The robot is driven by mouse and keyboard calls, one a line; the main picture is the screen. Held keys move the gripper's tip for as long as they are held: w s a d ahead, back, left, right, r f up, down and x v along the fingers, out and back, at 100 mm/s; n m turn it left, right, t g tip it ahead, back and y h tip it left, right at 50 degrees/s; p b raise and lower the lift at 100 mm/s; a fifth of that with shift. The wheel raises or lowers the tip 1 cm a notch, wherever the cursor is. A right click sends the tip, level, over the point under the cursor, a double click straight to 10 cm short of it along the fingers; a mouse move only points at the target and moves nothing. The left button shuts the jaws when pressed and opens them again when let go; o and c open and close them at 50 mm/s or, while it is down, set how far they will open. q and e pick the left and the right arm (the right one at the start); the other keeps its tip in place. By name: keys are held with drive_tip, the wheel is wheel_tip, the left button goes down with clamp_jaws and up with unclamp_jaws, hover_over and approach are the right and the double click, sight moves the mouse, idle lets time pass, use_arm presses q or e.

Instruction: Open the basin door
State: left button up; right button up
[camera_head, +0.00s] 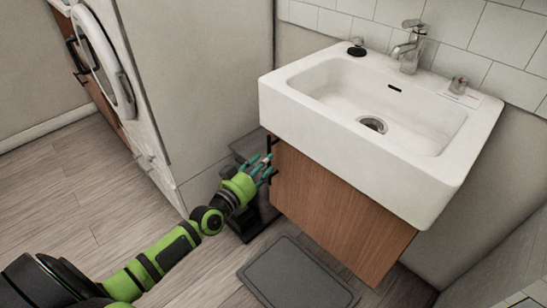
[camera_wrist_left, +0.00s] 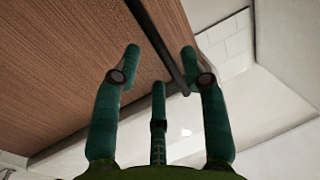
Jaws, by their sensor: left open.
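The basin door (camera_head: 335,212) is a brown wooden panel under the white basin (camera_head: 370,125), and it looks shut. Its dark bar handle (camera_head: 272,160) is at the door's left edge. My left gripper (camera_head: 265,168) is open at the handle, with teal fingers around it. In the left wrist view the dark handle (camera_wrist_left: 158,45) runs between the spread fingers of the gripper (camera_wrist_left: 160,75), with the wooden door (camera_wrist_left: 60,75) behind. Whether any finger touches the handle I cannot tell. My right gripper is not in view.
A white cabinet or appliance (camera_head: 190,80) stands left of the basin. A dark bin-like object (camera_head: 248,225) is beside the door, partly behind my gripper. A grey mat (camera_head: 298,275) lies on the floor in front. Open floor lies left of my arm.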

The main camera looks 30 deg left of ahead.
use_arm(q)
drive_tip(key=shift+w+d+f, duration=0.1)
drive_tip(key=shift+w+d, duration=0.05)
drive_tip(key=shift+w, duration=0.85)
drive_tip(key=shift+w+d, duration=0.1)
drive_tip(key=shift+w, duration=0.85)
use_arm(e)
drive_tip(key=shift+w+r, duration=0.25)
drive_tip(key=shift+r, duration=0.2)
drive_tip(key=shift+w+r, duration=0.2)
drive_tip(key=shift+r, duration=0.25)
use_arm(q)
clamp_jaws()
drive_tip(key=shift+s, duration=0.15)
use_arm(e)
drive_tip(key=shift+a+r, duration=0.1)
